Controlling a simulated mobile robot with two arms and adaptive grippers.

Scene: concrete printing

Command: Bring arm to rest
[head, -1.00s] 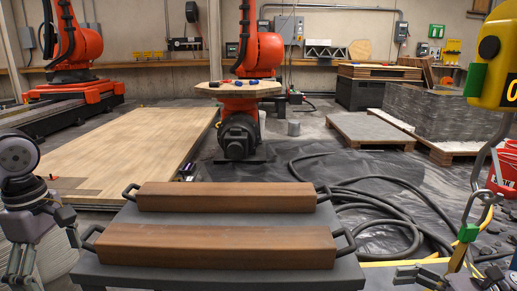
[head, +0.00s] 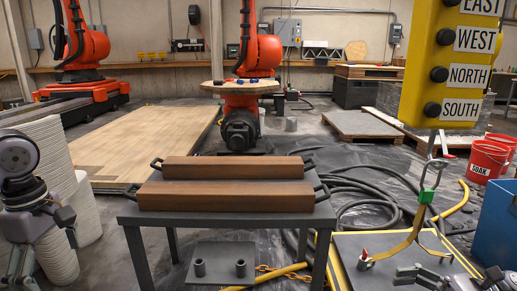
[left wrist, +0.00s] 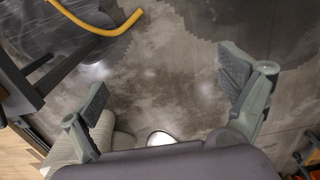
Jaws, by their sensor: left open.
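My left arm is at the left edge of the head view, with its gripper (head: 42,262) low in the corner, pointing down. The left wrist view shows that gripper (left wrist: 165,88) with its two fingers wide apart and nothing between them, above a stained concrete floor (left wrist: 170,60). My right gripper (head: 440,277) shows only in part at the bottom right of the head view; its opening is not clear.
A dark table (head: 225,218) bears two brown beams (head: 225,197) with handles. A yellow pendant (head: 450,70) with a green-clipped hook hangs at right, near a blue bin (head: 500,222) and red buckets (head: 487,160). Hoses (head: 375,190) lie on the floor. White stacks (head: 45,145) stand left.

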